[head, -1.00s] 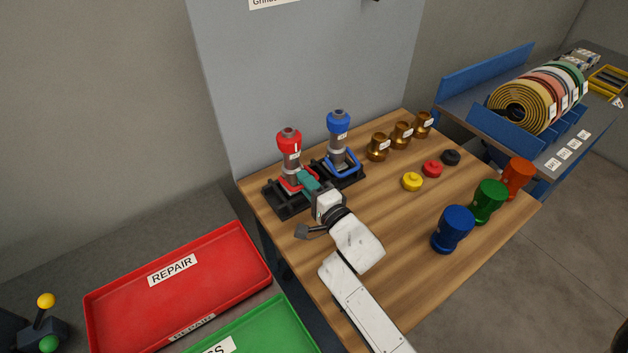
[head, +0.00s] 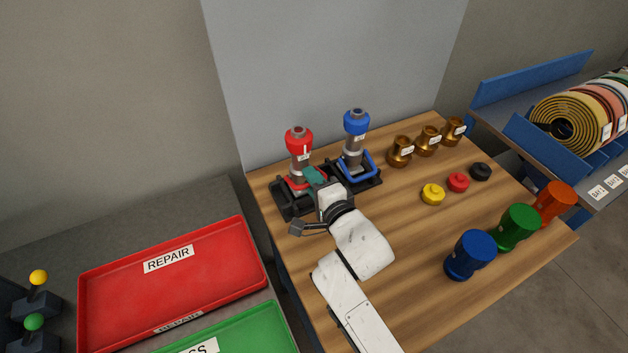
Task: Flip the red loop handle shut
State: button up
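The red pump (head: 299,144) stands upright at the left of a black base (head: 290,204) on the wooden bench. Its red loop handle (head: 293,187) is low at the pump's foot, partly hidden by my gripper. My gripper (head: 311,178), with teal fingers, is at the front right of the red pump's foot, beside or over the loop. Its fingertips are too small and covered to tell whether they are open or shut. The blue pump (head: 356,124) stands to the right, with its blue loop handle (head: 357,167) low around its foot.
Several brass fittings (head: 400,152) stand at the back right. Yellow (head: 432,194), red (head: 458,182) and black caps (head: 481,171) lie before them. Blue (head: 469,254), green (head: 518,228) and orange pieces (head: 554,201) stand near the right edge. A red REPAIR tray (head: 174,281) is at left.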

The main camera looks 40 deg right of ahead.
jog(key=shift+o, duration=0.6)
jog(key=shift+s, duration=0.1)
jog(key=b+v, duration=0.2)
jog(key=v, duration=0.8)
jog(key=shift+s, duration=0.3)
jog(key=shift+a+r, duration=0.1)
jog(key=shift+a, duration=0.05)
